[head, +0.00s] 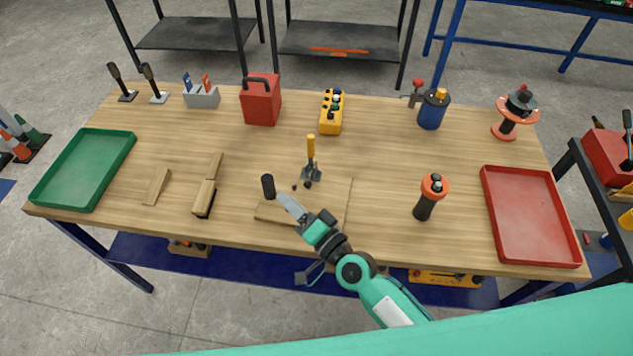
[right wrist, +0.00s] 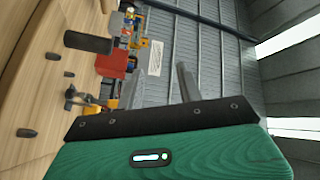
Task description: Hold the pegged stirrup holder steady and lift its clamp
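The stirrup holder is a flat wooden board (head: 335,203) at the table's front middle, with small dark pegs. Its clamp (head: 311,172) has a grey metal base and a yellow handle (head: 311,146) standing upright. A black upright grip (head: 268,186) stands at the board's left; it shows in the right wrist view (right wrist: 88,42), with the clamp (right wrist: 88,101) beyond it. My right gripper (head: 288,206) is just beside the black grip, over the board's left part. In the wrist view a grey finger (right wrist: 187,82) shows apart from the grip; its opening is unclear. My left gripper is out of view.
A green tray (head: 83,172) lies left and a red tray (head: 533,217) right. Wooden blocks (head: 206,190) lie left of the board. An orange-topped dark tool (head: 430,197) stands to its right. A red box (head: 261,103) and yellow control box (head: 331,113) stand behind.

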